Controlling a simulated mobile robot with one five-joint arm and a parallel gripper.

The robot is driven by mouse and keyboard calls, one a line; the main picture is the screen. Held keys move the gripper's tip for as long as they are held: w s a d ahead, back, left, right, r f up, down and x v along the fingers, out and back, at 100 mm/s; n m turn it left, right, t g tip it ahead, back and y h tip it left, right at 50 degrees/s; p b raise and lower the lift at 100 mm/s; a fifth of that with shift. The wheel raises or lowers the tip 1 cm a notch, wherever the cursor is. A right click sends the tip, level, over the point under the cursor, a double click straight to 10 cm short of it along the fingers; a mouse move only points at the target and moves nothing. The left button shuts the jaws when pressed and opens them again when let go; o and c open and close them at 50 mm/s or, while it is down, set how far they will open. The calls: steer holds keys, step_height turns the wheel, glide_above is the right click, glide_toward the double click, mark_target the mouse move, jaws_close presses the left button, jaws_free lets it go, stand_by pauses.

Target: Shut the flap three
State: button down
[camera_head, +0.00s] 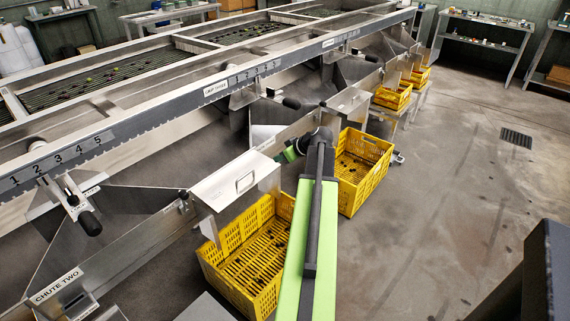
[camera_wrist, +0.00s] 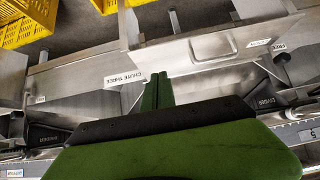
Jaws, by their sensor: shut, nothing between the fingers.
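My gripper (camera_wrist: 158,90) is shut and empty, its green fingers together beside the white CHUTE THREE label (camera_wrist: 125,80) in the wrist view. In the head view my gripper (camera_head: 287,156) is over the chute wall, partly hidden by my own arm. A metal plate with a recessed handle (camera_wrist: 215,48) lies to the right of the fingers in the wrist view. A handled plate (camera_head: 238,182) also shows left of my arm in the head view. I cannot read a flap number on it, nor tell whether the fingers touch anything.
Yellow crates stand on the floor, one left of my arm (camera_head: 240,262) and one beyond it (camera_head: 362,172). A CHUTE TWO label (camera_head: 57,285) is at lower left. The numbered rail (camera_head: 150,120) runs above the chutes. Floor at the right (camera_head: 460,220) is clear.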

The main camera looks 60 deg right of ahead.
mark_target(269, 170)
steer(key=w+f+b, duration=0.1)
steer(key=f, duration=0.1)
steer(key=f+b, duration=0.2)
steer(key=w+f+b, duration=0.1)
steer(key=f+b, duration=0.1)
steer(key=shift+w+d+f, duration=0.1)
steer(key=shift+w+f, duration=0.15)
steer(key=shift+w, duration=0.05)
steer(key=shift+r, duration=0.1)
